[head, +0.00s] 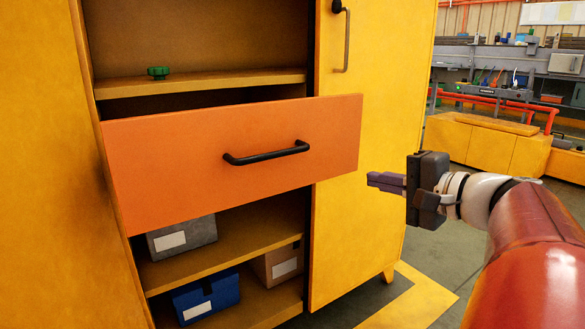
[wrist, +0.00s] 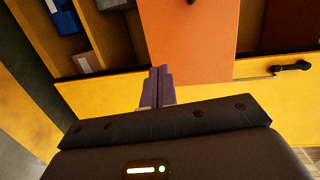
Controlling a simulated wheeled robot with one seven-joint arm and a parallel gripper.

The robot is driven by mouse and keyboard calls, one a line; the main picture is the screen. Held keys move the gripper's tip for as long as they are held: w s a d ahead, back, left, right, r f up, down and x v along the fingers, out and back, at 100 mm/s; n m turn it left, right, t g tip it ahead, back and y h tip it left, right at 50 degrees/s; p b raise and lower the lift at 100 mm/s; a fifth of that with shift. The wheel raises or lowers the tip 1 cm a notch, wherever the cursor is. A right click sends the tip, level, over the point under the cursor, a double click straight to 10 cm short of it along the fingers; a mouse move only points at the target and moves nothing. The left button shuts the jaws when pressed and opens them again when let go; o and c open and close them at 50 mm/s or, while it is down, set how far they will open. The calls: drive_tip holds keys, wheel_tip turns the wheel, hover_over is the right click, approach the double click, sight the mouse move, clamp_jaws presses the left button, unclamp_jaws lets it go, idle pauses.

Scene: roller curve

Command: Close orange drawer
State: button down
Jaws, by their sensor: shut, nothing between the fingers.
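The orange drawer (head: 190,160) sticks out of the yellow cabinet, pulled open, with its front panel standing forward of the shelves. A black bar handle (head: 266,153) is on its front. My gripper (head: 372,181) is shut and empty, to the right of the drawer front and apart from it in the head view.
Shelves hold a green knob (head: 158,72), a grey box (head: 181,238), a blue box (head: 206,297) and a brown box (head: 280,264). Grey floor (head: 450,257) lies free at right.

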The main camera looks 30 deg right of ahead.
drive_tip(key=s+d+r+m+t+h, duration=0.1)
drive_tip(key=s+d+r+t+h, duration=0.15)
drive_tip(key=d, duration=0.25)
approach(348, 144)
drive_tip(key=shift+g+y, duration=0.25)
drive_tip(key=shift+g, duration=0.1)
drive_tip(key=w, duration=0.6)
drive_tip(key=shift+w+r, duration=0.35)
drive_tip(key=shift+w, duration=0.05)
drive_tip(key=shift+w, duration=0.1)
drive_tip(key=w, duration=0.8)
drive_tip(key=w+b, duration=0.1)
drive_tip(key=w, duration=0.7)
drive_tip(key=w+a+b, duration=0.1)
drive_tip(key=w, duration=0.8)
drive_tip(key=shift+w+r, duration=0.15)
drive_tip(key=shift+r, duration=0.15)
